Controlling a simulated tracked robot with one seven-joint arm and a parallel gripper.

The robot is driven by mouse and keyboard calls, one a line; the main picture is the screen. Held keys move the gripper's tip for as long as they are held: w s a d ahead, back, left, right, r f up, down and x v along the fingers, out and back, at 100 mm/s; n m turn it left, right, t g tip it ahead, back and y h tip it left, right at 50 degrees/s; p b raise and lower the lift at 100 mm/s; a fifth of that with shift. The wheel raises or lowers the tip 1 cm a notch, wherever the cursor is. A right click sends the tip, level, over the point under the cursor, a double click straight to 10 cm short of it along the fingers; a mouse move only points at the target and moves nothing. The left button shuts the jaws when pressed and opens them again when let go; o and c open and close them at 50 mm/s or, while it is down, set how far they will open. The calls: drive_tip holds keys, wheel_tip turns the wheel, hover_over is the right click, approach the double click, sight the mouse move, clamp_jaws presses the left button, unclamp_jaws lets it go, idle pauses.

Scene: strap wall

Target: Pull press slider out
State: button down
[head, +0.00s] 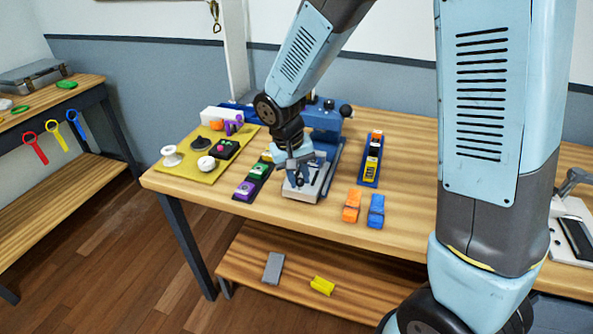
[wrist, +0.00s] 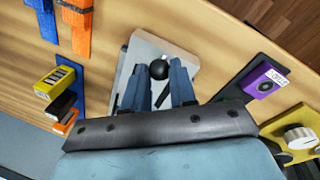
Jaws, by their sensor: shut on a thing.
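The blue press (head: 322,118) stands toward the back of the wooden table. Its slider, a light grey plate (head: 316,187), lies in front of it and also shows in the wrist view (wrist: 139,50). A black ball knob (wrist: 158,69) stands up from the plate. My gripper (head: 298,180) reaches down over the plate. In the wrist view its blue fingers (wrist: 162,75) are on either side of the knob, shut on it. The arm hides part of the press and slider in the head view.
A strip with green and purple blocks (head: 246,186) lies close left of the slider. A blue rack with a yellow block (head: 369,172) stands to the right. Orange (head: 351,206) and blue (head: 376,211) pieces lie front right. A yellow mat (head: 181,165) holds several parts.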

drive_tip(key=shift+s, duration=0.2)
drive_tip(key=c, duration=1.2)
unclamp_jaws()
drive_tip(key=shift+s+a, duration=0.1)
drive_tip(key=shift+o, duration=1.4)
drive_tip(key=shift+r, duration=0.1)
wheel_tip(320, 180, up, 13)
drive_tip(key=a, duration=0.2)
drive_tip(key=shift+s+a+r, duration=0.15)
drive_tip(key=shift+s+a, duration=0.05)
drive_tip(key=shift+a, duration=0.05)
